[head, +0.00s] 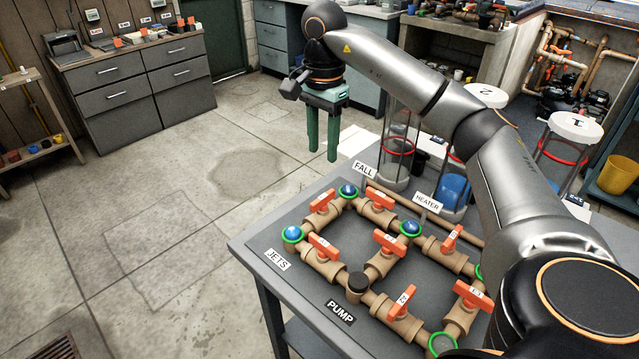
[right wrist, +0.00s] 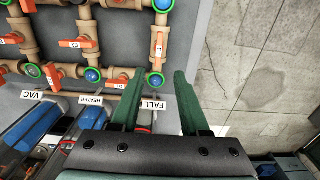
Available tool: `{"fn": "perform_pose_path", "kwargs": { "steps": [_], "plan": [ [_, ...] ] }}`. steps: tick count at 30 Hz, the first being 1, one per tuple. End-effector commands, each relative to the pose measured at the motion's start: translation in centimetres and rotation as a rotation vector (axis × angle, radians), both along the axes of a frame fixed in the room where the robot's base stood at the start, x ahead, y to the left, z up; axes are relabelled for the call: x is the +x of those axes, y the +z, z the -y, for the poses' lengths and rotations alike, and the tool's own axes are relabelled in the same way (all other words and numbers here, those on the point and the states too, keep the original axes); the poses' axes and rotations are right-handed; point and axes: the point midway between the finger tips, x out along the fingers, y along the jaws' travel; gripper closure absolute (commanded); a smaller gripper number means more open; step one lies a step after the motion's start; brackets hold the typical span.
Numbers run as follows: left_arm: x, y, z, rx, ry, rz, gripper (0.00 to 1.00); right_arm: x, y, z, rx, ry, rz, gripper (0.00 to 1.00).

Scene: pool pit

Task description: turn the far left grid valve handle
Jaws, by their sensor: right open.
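The far left orange valve handle (head: 322,200) sits on the tan pipe between the FALL and JETS corners of the grid. In the right wrist view this handle (right wrist: 159,44) lies along its pipe, beyond my fingertips. My right gripper (head: 322,152) hangs past the far end of the table with its green fingers pointing down. It is open and empty, apart from the handle. In the right wrist view my right gripper (right wrist: 152,73) has its fingers spread, with the blue-topped FALL corner showing between them. My left gripper is not in view.
The pipe grid lies on a grey table (head: 262,243) with several other orange handles. A FALL sign (head: 364,171) and a HEATER sign (head: 427,203) stand at its far side. Clear cylinders (head: 401,145) stand behind it. Open floor (head: 160,220) lies to the left.

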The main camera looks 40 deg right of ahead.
Motion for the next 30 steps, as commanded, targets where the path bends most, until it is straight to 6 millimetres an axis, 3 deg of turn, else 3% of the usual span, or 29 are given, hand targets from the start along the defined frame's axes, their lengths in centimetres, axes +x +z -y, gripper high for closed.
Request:
{"fn": "perform_pose_path", "kwargs": {
  "steps": [5, 19, 24, 30],
  "plan": [
    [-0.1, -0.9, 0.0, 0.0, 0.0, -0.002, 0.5, -0.1, -1.9, 0.2, -0.008, -0.001, -0.006, 0.55],
    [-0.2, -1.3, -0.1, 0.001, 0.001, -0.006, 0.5, -0.2, -10.5, 0.1, -0.004, -0.001, -0.005, 0.55],
    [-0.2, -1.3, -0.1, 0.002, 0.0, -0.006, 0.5, -0.1, -12.0, 0.1, -0.005, -0.001, -0.004, 0.55],
    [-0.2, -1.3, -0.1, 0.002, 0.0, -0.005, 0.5, -0.1, -12.4, 0.1, -0.004, -0.001, -0.002, 0.55]
  ]
}}
